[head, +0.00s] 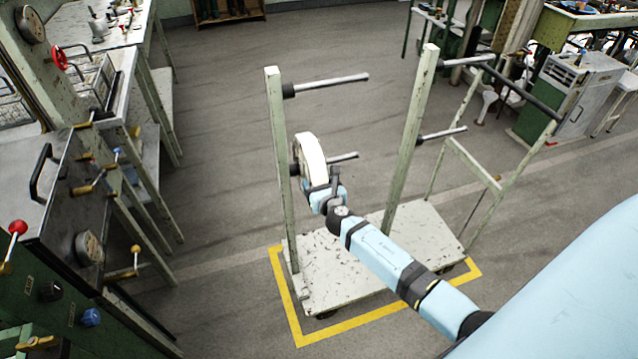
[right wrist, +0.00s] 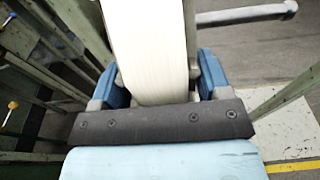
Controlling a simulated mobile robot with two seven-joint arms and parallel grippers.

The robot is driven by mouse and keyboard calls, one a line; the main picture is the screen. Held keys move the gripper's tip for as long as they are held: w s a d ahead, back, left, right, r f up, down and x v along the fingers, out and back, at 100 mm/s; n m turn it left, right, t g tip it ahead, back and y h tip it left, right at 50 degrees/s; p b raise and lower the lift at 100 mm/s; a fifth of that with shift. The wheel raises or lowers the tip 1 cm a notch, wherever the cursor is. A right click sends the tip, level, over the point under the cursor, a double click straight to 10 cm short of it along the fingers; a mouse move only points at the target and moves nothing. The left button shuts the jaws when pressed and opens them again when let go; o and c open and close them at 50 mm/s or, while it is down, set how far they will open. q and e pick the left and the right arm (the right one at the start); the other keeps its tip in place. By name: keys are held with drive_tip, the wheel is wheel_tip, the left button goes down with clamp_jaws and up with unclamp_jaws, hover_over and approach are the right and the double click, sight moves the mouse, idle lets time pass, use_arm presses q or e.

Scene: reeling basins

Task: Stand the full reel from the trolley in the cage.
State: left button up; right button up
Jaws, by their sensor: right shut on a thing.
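The full reel (head: 311,158), a wide white-wound disc with a greyish side, is at the trolley's left post, by a lower peg (head: 343,157). Whether it still sits on that peg I cannot tell. My right gripper (head: 322,185) is shut on the reel's near lower rim. In the right wrist view the white winding of the reel (right wrist: 150,50) stands between the two blue fingers (right wrist: 155,85). The trolley (head: 340,262) has a pale, chipped deck, two green posts and several dark-based pegs. I cannot make out the cage for certain. My left gripper is not in view.
A yellow floor line (head: 290,310) runs around the trolley's deck. Green machinery with a red knob (head: 17,228) and gauges stands close on the left. A grey cabinet (head: 578,95) and benches stand at the back right. Open floor (head: 225,120) lies left of and behind the trolley.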

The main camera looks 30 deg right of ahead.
drive_tip(key=shift+r, duration=0.15)
drive_tip(key=s+d+b, duration=0.1)
drive_tip(key=s+d, duration=0.2)
drive_tip(key=d, duration=1)
drive_tip(key=shift+d, duration=0.3)
idle(0.7)
drive_tip(key=shift+s, duration=0.1)
drive_tip(key=s+d+b, duration=0.2)
drive_tip(key=d, duration=0.6)
idle(0.5)
